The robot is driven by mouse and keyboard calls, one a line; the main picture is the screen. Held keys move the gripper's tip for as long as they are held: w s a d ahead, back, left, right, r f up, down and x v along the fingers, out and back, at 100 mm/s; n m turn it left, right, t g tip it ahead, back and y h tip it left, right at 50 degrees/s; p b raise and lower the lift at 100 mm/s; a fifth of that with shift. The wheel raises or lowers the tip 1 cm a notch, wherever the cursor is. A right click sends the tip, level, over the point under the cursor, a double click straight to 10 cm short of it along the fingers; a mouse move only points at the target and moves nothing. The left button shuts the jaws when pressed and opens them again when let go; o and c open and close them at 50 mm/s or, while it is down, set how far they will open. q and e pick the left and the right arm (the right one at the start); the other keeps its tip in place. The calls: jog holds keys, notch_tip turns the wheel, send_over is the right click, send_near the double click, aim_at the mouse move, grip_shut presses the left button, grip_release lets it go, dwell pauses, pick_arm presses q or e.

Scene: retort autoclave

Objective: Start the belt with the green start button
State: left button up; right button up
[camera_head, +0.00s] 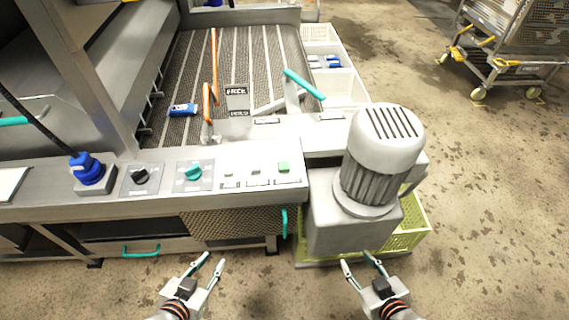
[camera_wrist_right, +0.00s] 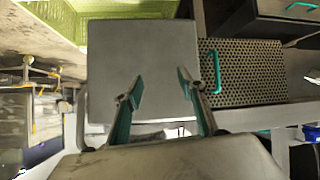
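The green start button (camera_head: 284,167) is a small green square at the right end of the sloped control panel (camera_head: 130,207) in the head view. Two smaller buttons (camera_head: 256,171) sit just left of it. My left gripper (camera_head: 212,264) is open and empty, in front of and below the panel. My right gripper (camera_head: 358,265) is open and empty, in front of the motor housing, to the right of and below the button. In the right wrist view my right gripper's fingers (camera_wrist_right: 160,92) are spread toward a plain grey box face. The button is not visible there.
A large grey motor (camera_head: 382,150) stands right of the panel, above a yellow-green crate (camera_head: 412,228). The belt (camera_head: 185,75) behind carries a blue can (camera_head: 183,110).

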jog(key=shift+f, duration=0.15)
jog(key=shift+s, duration=0.1)
jog(key=shift+c, duration=1.2)
grip_shut()
